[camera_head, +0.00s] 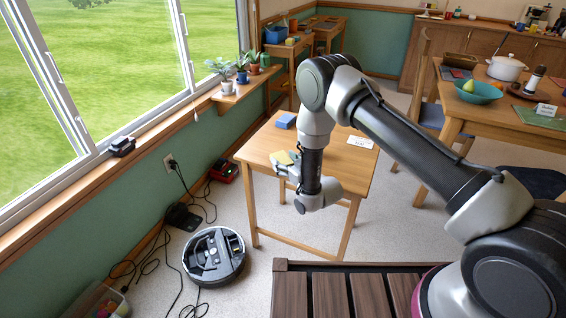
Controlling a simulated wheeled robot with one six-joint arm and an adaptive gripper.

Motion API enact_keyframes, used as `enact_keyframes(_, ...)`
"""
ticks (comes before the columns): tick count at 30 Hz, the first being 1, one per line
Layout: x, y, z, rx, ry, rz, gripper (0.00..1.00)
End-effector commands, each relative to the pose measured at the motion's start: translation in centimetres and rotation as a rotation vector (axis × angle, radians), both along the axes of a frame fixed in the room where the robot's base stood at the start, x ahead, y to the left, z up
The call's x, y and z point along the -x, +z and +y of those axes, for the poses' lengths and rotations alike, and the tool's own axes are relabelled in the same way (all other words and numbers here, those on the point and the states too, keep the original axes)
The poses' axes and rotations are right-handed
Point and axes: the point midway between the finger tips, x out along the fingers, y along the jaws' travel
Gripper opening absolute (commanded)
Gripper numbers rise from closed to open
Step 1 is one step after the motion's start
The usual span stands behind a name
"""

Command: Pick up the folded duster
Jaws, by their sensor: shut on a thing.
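A small yellow folded cloth (283,157), which looks like the folded duster, shows at my gripper (284,167) over the near left part of the small wooden table. My gripper is shut on it. The fingers point left and away, and the gripper and wrist hide part of the cloth. I cannot tell whether the cloth still touches the tabletop (330,150). A blue block-like thing (285,121) lies at the table's far left, apart from my gripper.
A white card (360,142) lies at the table's right. A dark slatted wooden top (330,295) is in front. A robot vacuum (214,256) and cables are on the floor at left. A larger table (455,108) with a pot (506,68) stands at right.

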Motion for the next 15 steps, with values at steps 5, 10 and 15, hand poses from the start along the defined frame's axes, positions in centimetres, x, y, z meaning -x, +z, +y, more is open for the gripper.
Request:
enact_keyframes(5, 0.0, 0.7, 0.0, -0.001, 0.000, -0.001, 0.35)
enact_keyframes(10, 0.0, 3.0, 0.0, -0.001, 0.000, -0.002, 0.35)
enact_keyframes(15, 0.0, 6.4, 0.0, -0.002, 0.000, -0.002, 0.35)
